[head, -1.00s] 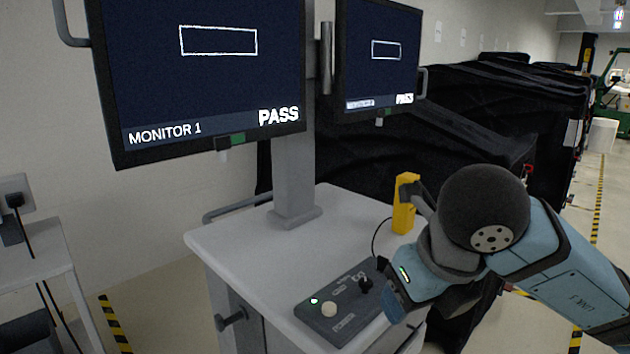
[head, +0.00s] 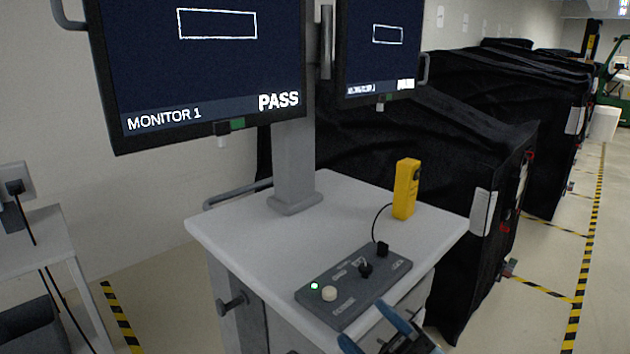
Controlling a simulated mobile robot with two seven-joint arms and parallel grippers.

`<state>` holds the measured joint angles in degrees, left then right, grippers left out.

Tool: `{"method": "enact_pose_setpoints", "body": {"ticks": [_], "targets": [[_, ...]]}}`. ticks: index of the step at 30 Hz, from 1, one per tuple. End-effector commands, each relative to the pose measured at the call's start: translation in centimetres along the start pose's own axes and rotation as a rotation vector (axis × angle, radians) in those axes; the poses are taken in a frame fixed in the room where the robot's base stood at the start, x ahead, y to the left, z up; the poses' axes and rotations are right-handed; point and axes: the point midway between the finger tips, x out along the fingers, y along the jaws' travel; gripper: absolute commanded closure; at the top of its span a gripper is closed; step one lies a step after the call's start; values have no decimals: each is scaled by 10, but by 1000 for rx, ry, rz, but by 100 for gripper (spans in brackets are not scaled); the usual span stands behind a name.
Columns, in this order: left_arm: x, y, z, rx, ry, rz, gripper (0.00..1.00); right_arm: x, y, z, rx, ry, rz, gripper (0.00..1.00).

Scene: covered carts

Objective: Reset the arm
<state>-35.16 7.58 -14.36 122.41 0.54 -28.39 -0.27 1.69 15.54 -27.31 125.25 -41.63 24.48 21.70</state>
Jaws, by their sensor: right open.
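My right gripper (head: 372,326) shows at the bottom of the head view, just in front of the cart's near edge. Its two blue-tipped fingers are apart with nothing between them. Most of the arm behind it is out of the picture. A yellow handheld device (head: 406,189) stands upright on the cart top (head: 245,228), its black cable running to a grey control panel (head: 340,305). The panel has a lit light, a pale round button and a black knob. My left gripper is not in view.
Two monitors, a large one (head: 200,70) reading PASS and a smaller one (head: 378,50), are on a post (head: 294,165) above the cart. Black covered carts (head: 470,140) stand behind and to the right. A side table (head: 45,235) is at left. Striped floor tape (head: 585,270) borders clear floor.

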Motion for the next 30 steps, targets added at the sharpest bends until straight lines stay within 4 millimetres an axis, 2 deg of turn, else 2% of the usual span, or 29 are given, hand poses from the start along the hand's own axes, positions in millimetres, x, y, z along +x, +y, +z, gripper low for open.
{"method": "enact_pose_setpoints", "body": {"ticks": [1,4,6,9,12,14,19,21,30], "targets": [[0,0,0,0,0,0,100,-25,-4,23,75,-146,82,43],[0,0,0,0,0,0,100,-81,-18,65,205,-441,209,43],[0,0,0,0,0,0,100,-126,-36,87,298,-646,268,43],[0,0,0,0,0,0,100,-187,-67,104,415,-896,309,43],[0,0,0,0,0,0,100,-239,-98,108,520,-1097,321,43],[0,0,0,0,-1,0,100,-266,-117,106,578,-1202,318,43],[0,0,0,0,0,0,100,-334,-166,86,736,-1453,289,43],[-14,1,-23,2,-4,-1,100,-317,-149,75,733,-1453,287,43],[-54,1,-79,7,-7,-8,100,-280,-105,40,721,-1464,285,43]]}}
